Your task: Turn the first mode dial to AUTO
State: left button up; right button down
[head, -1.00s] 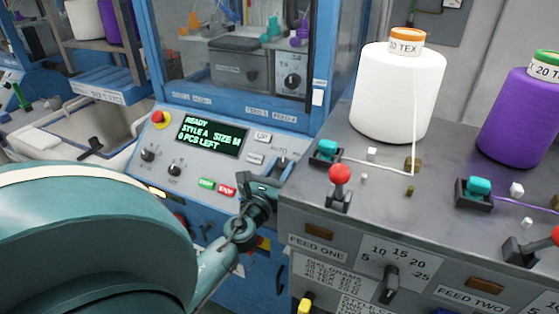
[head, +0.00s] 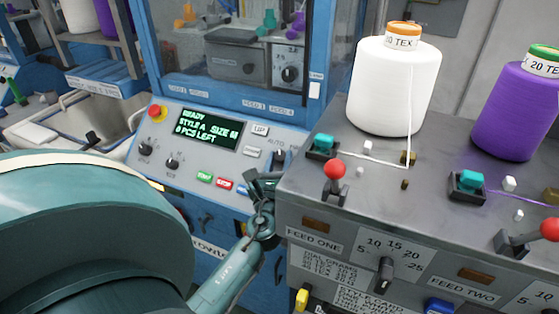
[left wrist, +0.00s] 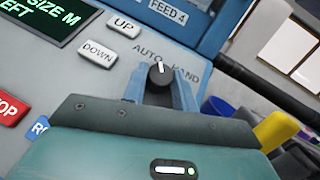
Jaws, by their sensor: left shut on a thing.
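The first mode dial (left wrist: 160,77) is a small black knob with a white pointer mark, below the AUTO and HAND labels in the left wrist view. Its pointer aims up, close to the end of the word AUTO and left of HAND. My left gripper (left wrist: 160,92) is shut on this dial, one blue finger on either side of it. In the head view the left gripper (head: 265,184) is at the right end of the sloped control panel (head: 190,160), and mostly hides the dial there. My right gripper is in neither view.
A grey feed unit (head: 300,190) stands close to the right of the gripper, with red-knobbed levers (head: 335,170) and white (head: 393,90) and purple (head: 515,110) yarn cones on top. Green and red buttons (head: 224,183) sit left of the gripper. The display (head: 208,128) reads READY.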

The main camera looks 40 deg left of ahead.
pick_arm(q)
jog(key=o, duration=1)
jog(key=b+v, duration=0.4)
jog(key=v, duration=0.9)
jog(key=shift+d+f, duration=0.1)
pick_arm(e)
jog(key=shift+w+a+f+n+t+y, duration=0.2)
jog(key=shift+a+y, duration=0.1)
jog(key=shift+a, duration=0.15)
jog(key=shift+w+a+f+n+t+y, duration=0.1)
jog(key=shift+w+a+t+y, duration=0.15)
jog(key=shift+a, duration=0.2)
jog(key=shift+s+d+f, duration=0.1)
pick_arm(q)
jog(key=shift+s, duration=0.15)
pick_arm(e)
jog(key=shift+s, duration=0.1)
